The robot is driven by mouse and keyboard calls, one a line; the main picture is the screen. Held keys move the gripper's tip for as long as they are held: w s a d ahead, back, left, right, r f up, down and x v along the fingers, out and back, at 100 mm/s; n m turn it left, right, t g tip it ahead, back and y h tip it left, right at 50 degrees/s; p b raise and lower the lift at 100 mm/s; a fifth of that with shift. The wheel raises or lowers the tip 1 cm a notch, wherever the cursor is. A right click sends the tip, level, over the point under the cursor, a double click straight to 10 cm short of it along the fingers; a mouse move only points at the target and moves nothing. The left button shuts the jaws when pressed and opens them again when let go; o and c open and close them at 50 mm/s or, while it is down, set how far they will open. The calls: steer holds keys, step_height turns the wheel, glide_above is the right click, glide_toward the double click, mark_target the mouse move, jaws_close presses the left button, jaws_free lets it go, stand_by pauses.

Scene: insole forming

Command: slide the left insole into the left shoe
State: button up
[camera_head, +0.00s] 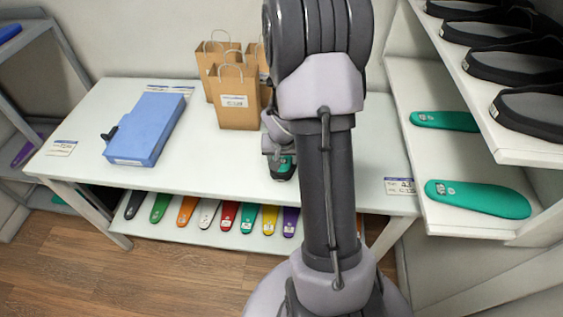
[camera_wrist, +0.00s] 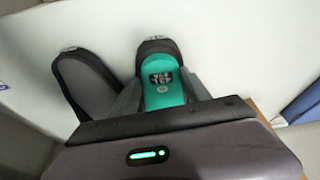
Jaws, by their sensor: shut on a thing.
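My gripper (camera_wrist: 161,84) is shut on a green insole (camera_wrist: 163,90), with one finger at each side of it. The insole carries white printed marks. Its far end lies within the dark rim of one shoe (camera_wrist: 155,44) in the wrist view; how deep it sits I cannot tell. A second dark shoe with a grey inside (camera_wrist: 88,84) lies to the left, tilted away and without green in it. I cannot tell which is the left shoe. In the head view my gripper (camera_head: 277,150) is low over the table, and a little of the green insole (camera_head: 284,164) shows; my arm hides the rest.
The white table (camera_head: 200,165) also bears paper bags (camera_head: 237,97) behind my gripper and a blue box (camera_head: 147,128) at left. Coloured insoles (camera_head: 228,216) lie on the shelf below. A right-hand rack (camera_head: 440,110) holds dark shoes and green insoles.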

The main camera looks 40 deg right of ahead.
steer(key=shift+w+d, duration=0.15)
steer(key=o, duration=1.5)
steer(key=shift+c, duration=0.2)
steer(key=p+v, duration=0.7)
steer(key=v, duration=1)
steer(key=shift+r, duration=0.15)
